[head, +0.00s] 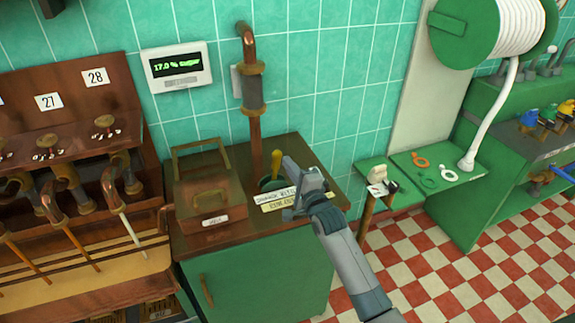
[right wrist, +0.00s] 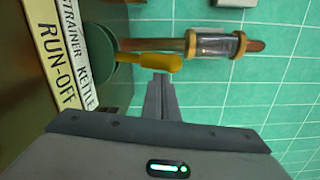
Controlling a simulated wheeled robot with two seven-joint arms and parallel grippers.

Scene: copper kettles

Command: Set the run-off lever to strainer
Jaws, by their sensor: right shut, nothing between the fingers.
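The run-off lever has a yellow handle (head: 277,161) and rises from a round green base (head: 267,184) on the brown counter top. Its handle also shows in the right wrist view (right wrist: 160,62). It stands close to upright; I cannot tell which side it is set to. A plate in front reads "STRAINER KETTLE" (right wrist: 78,50), above another reading "RUN-OFF" (right wrist: 58,75). My right gripper (head: 290,165) is shut and empty, just right of the handle, with a small gap in the right wrist view. It partly hides the plates in the head view. My left gripper is not in view.
A copper pipe (head: 253,130) with a sight glass rises behind the lever. A brown lidded box (head: 208,198) stands left of it. A display (head: 179,66) on the tiled wall reads "17.0 % sugar". A green shelf (head: 436,172) is to the right.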

